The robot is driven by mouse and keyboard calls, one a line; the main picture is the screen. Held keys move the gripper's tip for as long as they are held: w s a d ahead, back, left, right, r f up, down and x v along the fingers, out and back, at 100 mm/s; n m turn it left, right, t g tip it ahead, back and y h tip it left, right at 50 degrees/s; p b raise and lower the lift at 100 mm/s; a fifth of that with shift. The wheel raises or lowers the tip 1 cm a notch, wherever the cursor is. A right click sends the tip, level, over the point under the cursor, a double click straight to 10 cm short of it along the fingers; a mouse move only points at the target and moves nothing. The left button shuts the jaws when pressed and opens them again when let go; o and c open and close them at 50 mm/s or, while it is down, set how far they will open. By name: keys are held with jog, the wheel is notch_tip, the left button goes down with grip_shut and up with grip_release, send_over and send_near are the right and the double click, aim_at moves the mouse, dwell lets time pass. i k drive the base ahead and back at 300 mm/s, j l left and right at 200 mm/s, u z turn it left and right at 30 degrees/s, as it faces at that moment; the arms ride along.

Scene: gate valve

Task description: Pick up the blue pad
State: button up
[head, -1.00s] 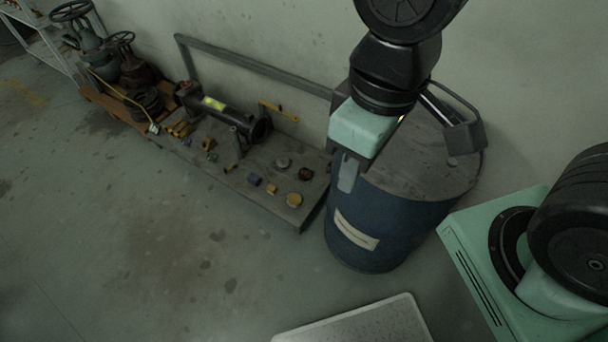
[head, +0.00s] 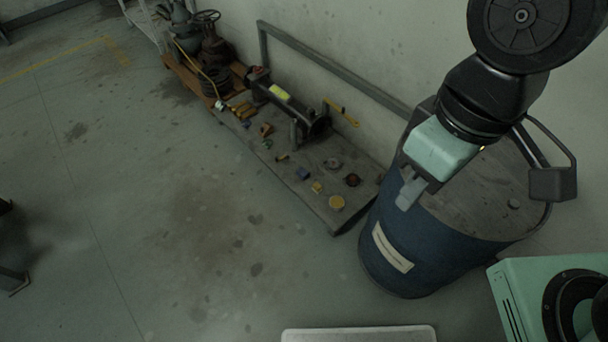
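A small blue piece (head: 303,173), which looks like the blue pad, lies on the low grey platform (head: 336,222) near its front edge, left of a small yellow block (head: 317,187). My gripper (head: 410,190) is in the air in front of the blue barrel (head: 375,265), to the right of the blue piece and apart from it. One pale grey finger shows clearly; the other is not clear, so I cannot tell the opening. I see nothing held in it.
Around the blue piece lie a yellow disc (head: 337,202), a red-brown part (head: 352,180) and a grey disc (head: 332,163). A dark pipe body (head: 290,112) lies behind. A metal rail (head: 340,76) runs along the wall. The floor (head: 200,230) in front is mostly clear.

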aim_at(302, 174)
jog(key=i+j+z, duration=0.15)
jog(key=z, duration=0.35)
jog(key=j+z, duration=0.35)
jog(key=z, duration=0.15)
jog(key=i+j+z, duration=0.1)
jog(key=j+z, duration=0.2)
jog(key=j, duration=0.75)
jog(key=j+z, duration=0.3)
jog(key=j, duration=0.8)
jog(key=k+j, duration=0.1)
jog(key=j, duration=1.7)
